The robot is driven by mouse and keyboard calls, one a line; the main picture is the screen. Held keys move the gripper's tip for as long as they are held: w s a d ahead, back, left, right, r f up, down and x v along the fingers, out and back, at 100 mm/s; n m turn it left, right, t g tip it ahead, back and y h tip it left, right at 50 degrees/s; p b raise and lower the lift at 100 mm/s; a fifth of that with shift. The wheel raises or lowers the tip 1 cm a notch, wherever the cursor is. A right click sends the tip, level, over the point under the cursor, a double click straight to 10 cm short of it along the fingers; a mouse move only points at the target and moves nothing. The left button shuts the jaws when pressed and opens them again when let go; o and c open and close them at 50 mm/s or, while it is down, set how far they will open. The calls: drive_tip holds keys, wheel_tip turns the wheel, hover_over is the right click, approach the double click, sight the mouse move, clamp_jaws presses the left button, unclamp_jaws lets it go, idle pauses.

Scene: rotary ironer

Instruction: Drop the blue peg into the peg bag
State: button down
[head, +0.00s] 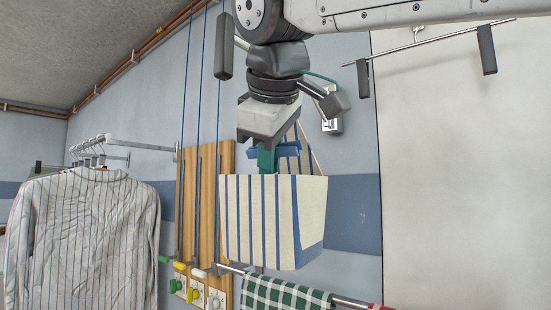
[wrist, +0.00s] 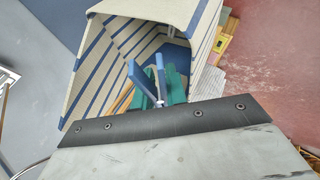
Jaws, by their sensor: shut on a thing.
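My gripper (head: 267,160) points down over the mouth of the peg bag, its green fingers shut on the blue peg (head: 289,149). The peg bag (head: 262,222) is cream with blue stripes and hangs open at the top. In the head view its front rim hides the lower ends of the fingers. In the wrist view the blue peg (wrist: 142,79) shows as two splayed blue legs between the green fingers (wrist: 160,86). Behind it lies the open inside of the peg bag (wrist: 110,62), with a dark blue patch deep in it. Any contents are unclear.
A wooden board (head: 187,215) with cords and coloured knobs is on the wall behind the bag. A rail with a green checked cloth (head: 285,294) runs below it. A striped shirt (head: 85,240) hangs at the left. A metal bar with dark grips (head: 430,43) is at upper right.

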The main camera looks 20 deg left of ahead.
drive_tip(key=w, duration=0.1)
drive_tip(key=w+a+f, duration=0.1)
drive_tip(key=w, duration=0.2)
drive_tip(key=shift+w+a+f, duration=0.2)
drive_tip(key=shift+a+f, duration=0.15)
idle(0.3)
drive_tip(key=c, duration=0.9)
unclamp_jaws()
drive_tip(key=shift+o, duration=0.2)
drive_tip(key=shift+s, duration=0.1)
